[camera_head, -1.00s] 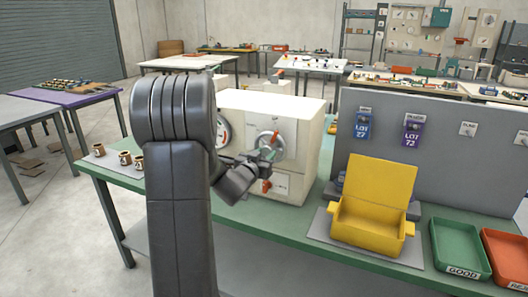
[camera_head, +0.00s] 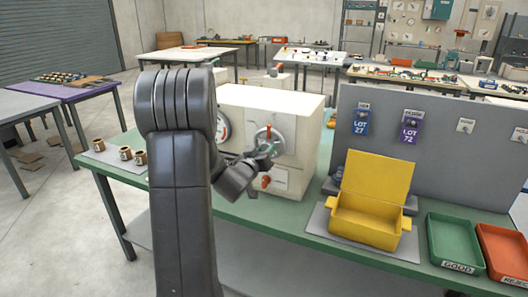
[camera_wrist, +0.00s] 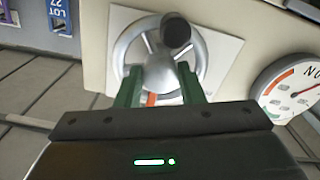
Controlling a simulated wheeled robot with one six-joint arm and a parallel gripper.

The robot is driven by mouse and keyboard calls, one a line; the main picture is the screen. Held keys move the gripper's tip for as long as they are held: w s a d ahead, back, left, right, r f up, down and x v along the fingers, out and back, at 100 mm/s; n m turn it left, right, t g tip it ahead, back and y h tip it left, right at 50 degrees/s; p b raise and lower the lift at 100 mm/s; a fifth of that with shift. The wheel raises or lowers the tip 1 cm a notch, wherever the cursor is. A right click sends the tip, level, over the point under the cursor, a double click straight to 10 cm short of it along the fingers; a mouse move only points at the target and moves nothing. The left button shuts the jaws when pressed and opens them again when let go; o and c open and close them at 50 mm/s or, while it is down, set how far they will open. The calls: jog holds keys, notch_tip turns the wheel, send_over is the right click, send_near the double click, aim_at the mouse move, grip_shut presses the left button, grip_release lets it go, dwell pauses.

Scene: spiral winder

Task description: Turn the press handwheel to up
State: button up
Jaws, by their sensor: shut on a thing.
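The press handwheel (camera_head: 262,135) is a silver spoked wheel on the front of the cream press (camera_head: 300,130). A red mark shows at its top in the head view. In the wrist view the handwheel (camera_wrist: 150,50) fills the upper middle, with a black knob (camera_wrist: 177,33) standing out from it. My gripper (camera_head: 268,149) is at the wheel's lower right in the head view. In the wrist view its two green fingers (camera_wrist: 160,82) reach over the wheel, shut on it. The exact part between the fingertips is partly hidden.
A round gauge (camera_wrist: 292,90) is beside the wheel, and a red-orange lever (camera_head: 265,182) is below it. A yellow open box (camera_head: 365,229), a green tray (camera_head: 430,235) and a red tray (camera_head: 485,245) stand to the right. Several small cups are at the left.

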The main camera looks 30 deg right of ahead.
jog(key=shift+f, duration=0.1)
jog(key=o, duration=1)
jog(key=b+v, duration=0.2)
jog(key=v, duration=1.2)
jog(key=shift+w+b, duration=0.1)
jog(key=shift+b, duration=0.2)
jog(key=p+x, duration=0.2)
jog(key=x, duration=1.2)
jog(key=shift+p, duration=0.3)
jog(key=shift+a, duration=0.1)
